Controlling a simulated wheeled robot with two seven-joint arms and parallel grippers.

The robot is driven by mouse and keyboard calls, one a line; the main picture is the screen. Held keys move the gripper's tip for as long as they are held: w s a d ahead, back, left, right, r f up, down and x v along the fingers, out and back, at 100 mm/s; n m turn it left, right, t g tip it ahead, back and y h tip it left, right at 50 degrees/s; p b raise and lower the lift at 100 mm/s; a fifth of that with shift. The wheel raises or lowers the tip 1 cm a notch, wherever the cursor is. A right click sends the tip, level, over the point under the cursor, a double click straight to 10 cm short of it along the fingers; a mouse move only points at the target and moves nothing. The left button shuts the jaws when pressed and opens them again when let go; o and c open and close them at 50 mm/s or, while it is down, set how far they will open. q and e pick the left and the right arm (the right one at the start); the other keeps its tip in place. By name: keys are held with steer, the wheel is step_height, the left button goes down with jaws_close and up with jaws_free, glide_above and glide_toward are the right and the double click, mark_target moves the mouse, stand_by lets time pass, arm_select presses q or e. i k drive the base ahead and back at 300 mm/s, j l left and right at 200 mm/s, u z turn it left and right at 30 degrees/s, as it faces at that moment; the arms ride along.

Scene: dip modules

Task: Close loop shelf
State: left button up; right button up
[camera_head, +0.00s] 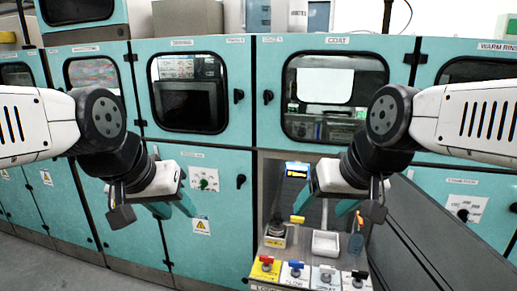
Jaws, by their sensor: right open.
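The loop shelf (302,243) stands pulled out of an open bay in the teal cabinets at lower centre-right. My left gripper (172,210) is in front of the cabinet left of the shelf, fingers apart and empty. The shelf's rear is partly hidden by my right gripper.
A teal cabinet door (212,237) with a black latch stands closed left of the bay. A dark grey slanted panel (420,235) lies close on the shelf's right. Windowed upper doors, one labelled COAT (335,98), are above. Floor shows at lower left.

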mark_target(313, 253)
steer(key=z, duration=0.75)
